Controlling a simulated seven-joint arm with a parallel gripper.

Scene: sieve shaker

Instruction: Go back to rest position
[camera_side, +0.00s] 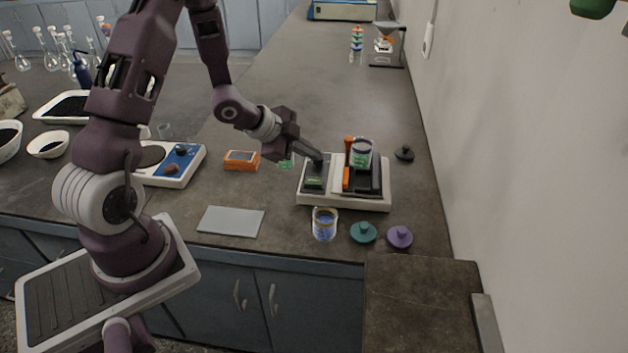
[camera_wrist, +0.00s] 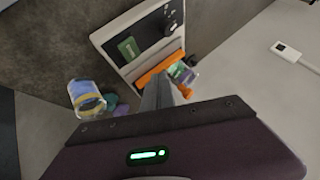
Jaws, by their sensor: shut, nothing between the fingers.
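My gripper (camera_side: 318,157) is shut and empty. Its fingertips are just above the control panel at the left end of the sieve shaker (camera_side: 345,203); I cannot tell whether they touch it. The shaker has a white base, a dark panel with a green display, and an orange clamp bar (camera_side: 347,178). A clear sieve (camera_side: 361,152) with a green band sits on the shaker's dark platform. In the wrist view my shut fingers (camera_wrist: 160,92) point toward the shaker (camera_wrist: 112,37), with the orange bar (camera_wrist: 160,69) close beyond them.
A blue-banded sieve jar (camera_side: 324,223), a teal lid (camera_side: 363,232) and a purple lid (camera_side: 399,236) stand in front of the shaker. A black lid (camera_side: 404,153) lies behind right. A grey plate (camera_side: 231,221), orange device (camera_side: 241,160) and hot plate (camera_side: 176,165) are left. The wall bounds the right; the bench behind is mostly clear.

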